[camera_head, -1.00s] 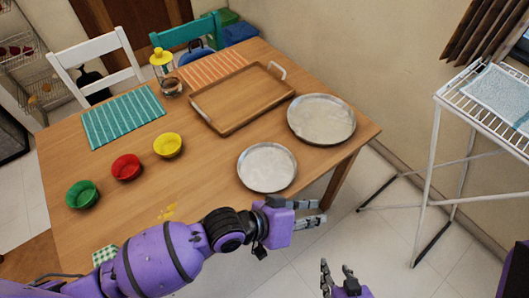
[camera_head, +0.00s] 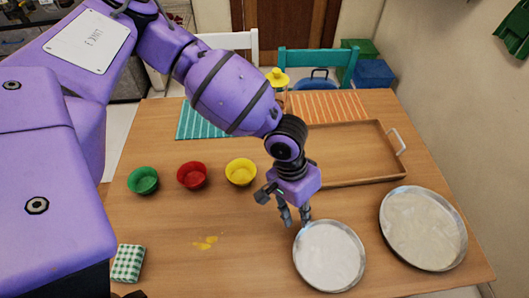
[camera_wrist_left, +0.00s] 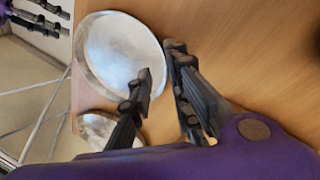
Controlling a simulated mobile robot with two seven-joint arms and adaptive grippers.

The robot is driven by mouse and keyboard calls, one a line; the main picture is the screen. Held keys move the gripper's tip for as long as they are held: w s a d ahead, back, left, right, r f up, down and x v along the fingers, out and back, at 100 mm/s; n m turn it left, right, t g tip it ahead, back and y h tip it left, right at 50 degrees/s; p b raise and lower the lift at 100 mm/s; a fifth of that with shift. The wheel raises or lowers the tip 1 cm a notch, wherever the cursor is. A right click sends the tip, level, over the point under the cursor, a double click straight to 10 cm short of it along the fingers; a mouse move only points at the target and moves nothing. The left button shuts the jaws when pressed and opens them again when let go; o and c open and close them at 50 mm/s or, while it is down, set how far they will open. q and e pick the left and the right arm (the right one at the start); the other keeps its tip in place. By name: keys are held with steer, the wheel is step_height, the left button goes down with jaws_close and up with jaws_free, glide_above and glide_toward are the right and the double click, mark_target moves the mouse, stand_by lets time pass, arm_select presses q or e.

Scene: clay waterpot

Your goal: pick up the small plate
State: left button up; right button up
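The small plate (camera_head: 329,257) is a round silvery metal plate lying flat near the table's front edge, right of the middle. In the left wrist view the nearer plate (camera_wrist_left: 115,50) appears to be this one. My left gripper (camera_head: 295,217) points down just behind and left of its rim. It is open and empty. In the left wrist view one finger overlaps the plate's rim and the other is beside it; contact cannot be told. My right gripper (camera_wrist_left: 45,18) appears at that view's top left corner, fingers apart and empty.
A larger metal plate (camera_head: 423,228) lies to the right. A wooden tray (camera_head: 350,183) is behind. Yellow (camera_head: 240,172), red (camera_head: 192,175) and green (camera_head: 143,180) bowls stand left. A checkered cloth (camera_head: 128,263) lies at the front left. The table's front middle is mostly clear.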

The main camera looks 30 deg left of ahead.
mark_target(304, 234)
arm_select(q)
steer(key=x, duration=0.7)
steer(key=shift+w, duration=0.3)
jaws_close()
